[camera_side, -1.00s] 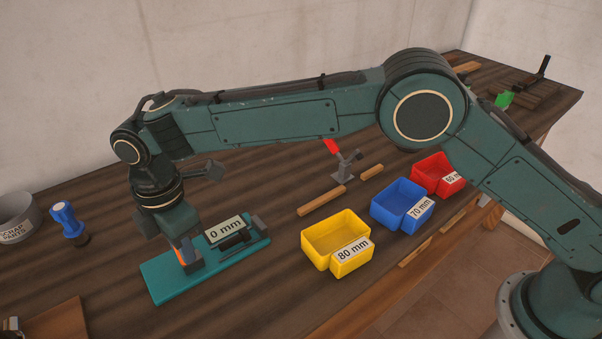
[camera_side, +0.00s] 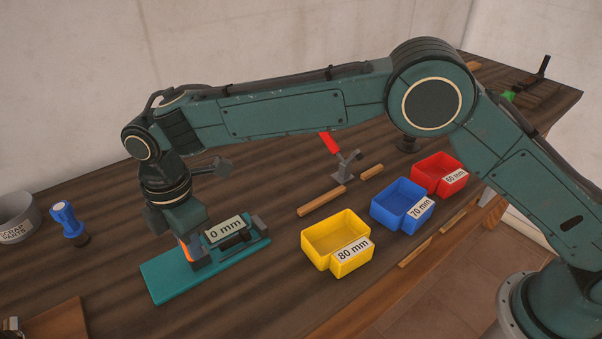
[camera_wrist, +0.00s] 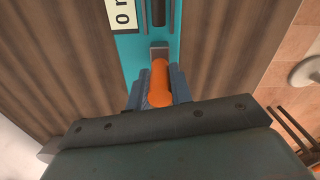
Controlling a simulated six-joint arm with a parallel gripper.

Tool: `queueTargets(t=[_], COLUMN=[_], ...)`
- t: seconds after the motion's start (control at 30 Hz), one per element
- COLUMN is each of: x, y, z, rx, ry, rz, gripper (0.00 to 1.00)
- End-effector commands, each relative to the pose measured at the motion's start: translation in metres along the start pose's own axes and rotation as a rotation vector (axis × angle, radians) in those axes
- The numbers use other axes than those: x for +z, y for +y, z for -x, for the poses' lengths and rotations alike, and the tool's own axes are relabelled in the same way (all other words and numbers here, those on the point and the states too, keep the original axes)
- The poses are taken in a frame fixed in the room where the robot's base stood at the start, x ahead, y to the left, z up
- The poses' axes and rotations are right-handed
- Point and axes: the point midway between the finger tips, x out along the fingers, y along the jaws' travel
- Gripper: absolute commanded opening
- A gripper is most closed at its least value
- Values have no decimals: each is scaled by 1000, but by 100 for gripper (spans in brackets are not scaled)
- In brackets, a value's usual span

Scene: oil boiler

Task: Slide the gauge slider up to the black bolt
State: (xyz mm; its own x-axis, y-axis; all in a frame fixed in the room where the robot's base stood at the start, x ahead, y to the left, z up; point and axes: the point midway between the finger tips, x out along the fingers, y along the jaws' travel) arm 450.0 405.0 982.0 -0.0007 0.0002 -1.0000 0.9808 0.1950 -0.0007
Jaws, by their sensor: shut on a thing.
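The gauge is a teal plate (camera_side: 163,287) with a "0 mm" display (camera_side: 226,229). Its slider is a grey block with an orange grip (camera_side: 186,250). In the wrist view the orange grip (camera_wrist: 160,84) stands between my fingers, and the grey slider block (camera_wrist: 159,53) shows just ahead of it. My gripper (camera_wrist: 160,95) is shut on the orange grip; in the side view my gripper (camera_side: 189,247) hides part of the slider. The black bolt (camera_wrist: 158,12) lies ahead in line with the slider, with a small gap that seems to show between them.
Yellow (camera_side: 337,233), blue (camera_side: 398,207) and red (camera_side: 437,176) bins stand right of the gauge. A red-handled clamp (camera_side: 343,160) and wooden strips are behind. A blue-handled stamp (camera_side: 67,220) and scrap bowl (camera_side: 14,220) are at left.

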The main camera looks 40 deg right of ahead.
Motion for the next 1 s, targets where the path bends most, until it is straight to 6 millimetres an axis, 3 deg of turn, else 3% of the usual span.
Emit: queueTargets(t=[1.0], x=[21], y=[-5], z=[1], rx=[0], ry=[0], rz=[2], gripper=[0])
